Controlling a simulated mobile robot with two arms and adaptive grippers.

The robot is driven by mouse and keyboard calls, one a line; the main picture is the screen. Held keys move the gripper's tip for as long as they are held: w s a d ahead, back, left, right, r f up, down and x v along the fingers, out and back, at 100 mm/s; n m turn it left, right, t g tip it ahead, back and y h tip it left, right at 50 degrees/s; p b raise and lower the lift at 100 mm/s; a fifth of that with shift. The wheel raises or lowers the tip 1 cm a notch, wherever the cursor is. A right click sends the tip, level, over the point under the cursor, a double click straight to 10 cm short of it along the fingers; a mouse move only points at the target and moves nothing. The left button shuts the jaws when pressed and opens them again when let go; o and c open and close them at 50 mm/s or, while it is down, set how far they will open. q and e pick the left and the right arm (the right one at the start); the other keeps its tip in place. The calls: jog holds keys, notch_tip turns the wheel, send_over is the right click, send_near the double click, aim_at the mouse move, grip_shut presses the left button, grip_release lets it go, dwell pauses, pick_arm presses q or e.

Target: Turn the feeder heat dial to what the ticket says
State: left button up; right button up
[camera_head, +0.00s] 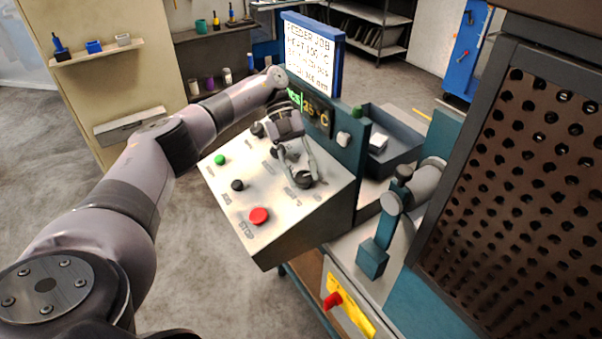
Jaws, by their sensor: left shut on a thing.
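The job ticket (308,55) stands in a blue frame behind the panel. Its top line reads "FEEDER JOB" and its heat line looks like about 100 °C, but the small print is blurred. The digital display (317,115) below it shows what looks like 25 °C, partly covered by my left arm. My left gripper (296,172) reaches down onto the sloping control panel (300,215) and is shut on a black dial (304,181). The dial's pointer and most of its labels cannot be made out. My right gripper is not in view.
The panel also carries a green button (220,159), a black knob (237,185), a red stop button (259,216) and another dark knob (257,129). A dark bin (400,133) is behind right. A perforated brown guard (520,190) fills the right side.

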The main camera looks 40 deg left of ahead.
aim_at(301, 173)
pick_arm(q)
jog(key=o, duration=1.1)
jog(key=shift+o, duration=0.2)
notch_tip(301, 173, up, 10)
